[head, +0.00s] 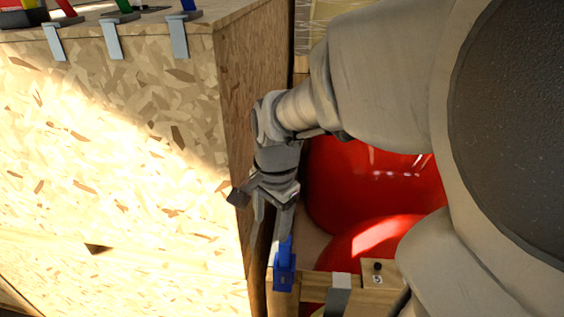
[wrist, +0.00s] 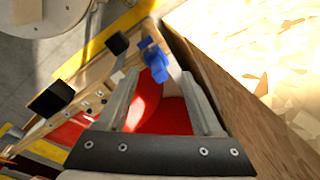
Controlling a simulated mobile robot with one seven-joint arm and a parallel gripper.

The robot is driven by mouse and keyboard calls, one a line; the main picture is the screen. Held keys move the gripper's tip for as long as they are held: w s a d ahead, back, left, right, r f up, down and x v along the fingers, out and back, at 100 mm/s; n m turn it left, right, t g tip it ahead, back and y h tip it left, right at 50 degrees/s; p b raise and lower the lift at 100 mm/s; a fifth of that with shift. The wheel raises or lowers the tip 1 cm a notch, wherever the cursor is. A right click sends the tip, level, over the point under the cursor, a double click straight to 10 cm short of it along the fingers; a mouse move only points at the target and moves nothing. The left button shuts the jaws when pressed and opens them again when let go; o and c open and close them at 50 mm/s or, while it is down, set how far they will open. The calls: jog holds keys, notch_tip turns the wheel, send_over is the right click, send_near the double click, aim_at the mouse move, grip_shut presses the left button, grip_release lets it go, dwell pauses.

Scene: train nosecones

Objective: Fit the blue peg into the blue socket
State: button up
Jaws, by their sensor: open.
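A blue piece with a narrow upright part on a wider block (head: 285,268) sits at the end of a wooden rail. It also shows in the wrist view (wrist: 155,60), between and just beyond the fingertips. I cannot tell whether it is the peg, the socket or both together. My gripper (head: 268,232) points down above it, open, with nothing clearly between the fingers in the wrist view (wrist: 161,77). One fingertip overlaps the top of the blue piece in the head view; contact is unclear. Another blue piece (head: 188,5) stands on the big box top, cut off by the frame.
The tall chipboard box (head: 120,150) stands close left of my gripper, leaving a narrow gap. Green (head: 124,6) and red (head: 66,7) pieces stand on its top, with grey brackets over its edge. A red rounded surface (head: 375,180) lies right, behind my arm. The wooden rail (head: 375,297) carries grey and black fittings.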

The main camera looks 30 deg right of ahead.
jog(key=s+a+r+n+t, duration=0.4)
jog(key=s+r+n, duration=0.4)
jog(key=n, duration=0.6)
jog(key=shift+a, duration=0.6)
dwell(0.8)
